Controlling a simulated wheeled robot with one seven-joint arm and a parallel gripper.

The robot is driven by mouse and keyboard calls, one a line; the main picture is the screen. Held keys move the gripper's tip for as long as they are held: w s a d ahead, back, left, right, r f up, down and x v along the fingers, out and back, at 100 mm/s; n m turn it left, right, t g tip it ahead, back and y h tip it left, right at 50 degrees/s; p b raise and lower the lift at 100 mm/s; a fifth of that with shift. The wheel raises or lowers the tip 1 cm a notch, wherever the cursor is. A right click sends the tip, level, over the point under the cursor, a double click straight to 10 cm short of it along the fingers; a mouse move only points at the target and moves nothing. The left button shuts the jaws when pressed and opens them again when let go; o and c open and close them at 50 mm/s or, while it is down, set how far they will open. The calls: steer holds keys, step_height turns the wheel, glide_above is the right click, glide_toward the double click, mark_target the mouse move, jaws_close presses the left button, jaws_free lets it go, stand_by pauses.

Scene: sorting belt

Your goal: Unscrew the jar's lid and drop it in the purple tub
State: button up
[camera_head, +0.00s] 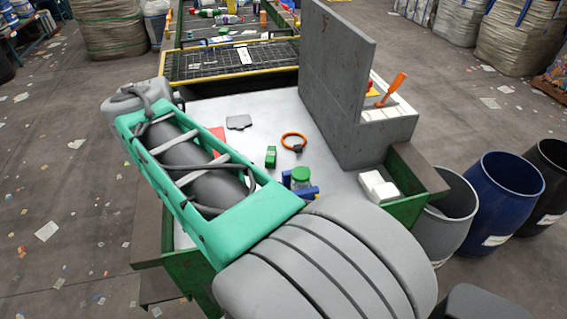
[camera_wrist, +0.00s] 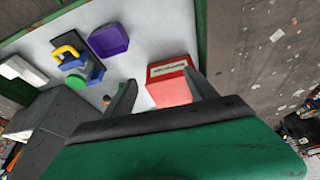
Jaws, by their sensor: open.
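The jar with its green lid (camera_head: 301,173) stands on the bench in a blue holder (camera_head: 313,191). In the wrist view the green lid (camera_wrist: 77,81) is seen from above, beside the blue holder (camera_wrist: 95,73) with its yellow handle (camera_wrist: 72,48). The purple tub (camera_wrist: 109,40) is near the holder in the wrist view; I cannot make it out in the head view. My gripper (camera_wrist: 160,78) is open and empty, its fingers apart above the bench, to the right of the lid in the wrist view. My arm hides the gripper in the head view.
A red box (camera_wrist: 171,85) lies below my fingers. A grey upright panel (camera_head: 335,75) bounds the bench on the right. An orange ring (camera_head: 293,142), a small green box (camera_head: 270,157) and a grey flat piece (camera_head: 239,122) lie on the bench. Barrels (camera_head: 500,200) stand at right.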

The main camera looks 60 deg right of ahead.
steer(key=shift+o, duration=0.9)
steer(key=s+d+f+m+g+b, duration=0.1)
steer(key=s+d+f+m+b, duration=0.1)
steer(key=d, duration=0.5)
steer(key=s+d+f+m+g+h+b, duration=0.1)
steer(key=s+d+f+m+g+b, duration=0.1)
steer(key=s+d+m, duration=0.2)
steer(key=d+m, duration=0.3)
steer(key=d, duration=0.1)
steer(key=shift+d+f, duration=0.15)
steer(key=shift+f, duration=0.25)
steer(key=m+g+y+b, duration=0.1)
steer(key=m+g+b, duration=0.1)
steer(key=m, duration=0.5)
glide_toward(303, 172)
steer(key=shift+s+d+f, duration=0.1)
steer(key=shift+d+f, duration=0.05)
steer(key=shift+f, duration=0.4)
steer(key=b+x, duration=0.1)
steer(key=x, duration=0.5)
steer(key=shift+s+d+f+b, duration=0.1)
steer(key=shift+d+f+b, duration=0.05)
steer(key=shift+f+b, duration=0.2)
steer(key=shift+c, duration=0.3)
steer(key=c, duration=1.4)
